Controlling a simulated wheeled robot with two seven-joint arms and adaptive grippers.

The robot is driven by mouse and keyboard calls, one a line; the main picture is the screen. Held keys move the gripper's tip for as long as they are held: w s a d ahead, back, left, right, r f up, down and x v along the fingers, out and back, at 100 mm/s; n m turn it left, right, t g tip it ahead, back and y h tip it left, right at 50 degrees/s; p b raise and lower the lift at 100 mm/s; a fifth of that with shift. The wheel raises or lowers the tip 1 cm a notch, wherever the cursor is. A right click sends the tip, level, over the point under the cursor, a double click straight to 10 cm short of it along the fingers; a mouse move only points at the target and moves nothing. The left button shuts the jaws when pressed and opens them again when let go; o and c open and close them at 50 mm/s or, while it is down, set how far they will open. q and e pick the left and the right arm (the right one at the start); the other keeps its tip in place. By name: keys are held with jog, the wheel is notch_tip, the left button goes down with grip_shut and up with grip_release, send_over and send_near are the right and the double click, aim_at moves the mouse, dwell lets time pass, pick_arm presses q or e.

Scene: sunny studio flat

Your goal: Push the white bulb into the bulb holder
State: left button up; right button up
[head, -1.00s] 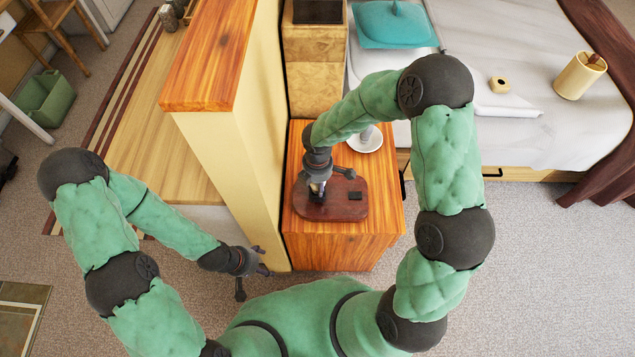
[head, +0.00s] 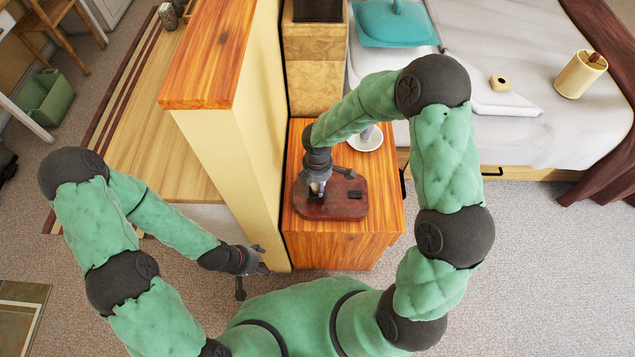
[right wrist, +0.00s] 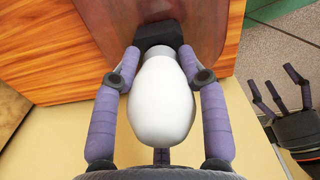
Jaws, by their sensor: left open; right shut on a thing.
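The white bulb (right wrist: 161,98) fills the middle of the right wrist view. My right gripper (right wrist: 158,72) is shut on it, with purple fingers on both sides. The bulb's far end meets the black bulb holder (right wrist: 158,34); how deep it sits there is hidden. The holder stands on a dark red-brown base (head: 345,205) on the wooden cabinet. In the head view, my right gripper (head: 318,185) points down over the left part of this base and mostly hides the bulb. My left gripper (head: 262,268) is open and empty, left of the cabinet, and also shows in the right wrist view (right wrist: 278,98).
The wooden cabinet (head: 345,245) stands against a cream partition (head: 225,170) on its left. A white saucer-like foot (head: 366,143) stands behind the base. A bed (head: 560,130) with a beige cup (head: 580,75) lies at the right. Carpet in front is free.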

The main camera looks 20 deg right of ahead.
jog(key=shift+f, duration=0.4)
dwell(0.9)
jog(key=shift+s+f, duration=0.1)
grip_shut()
jog(key=o, duration=1.7)
grip_release()
jog(key=shift+r+p, duration=3.1)
jog(key=shift+r, duration=0.5)
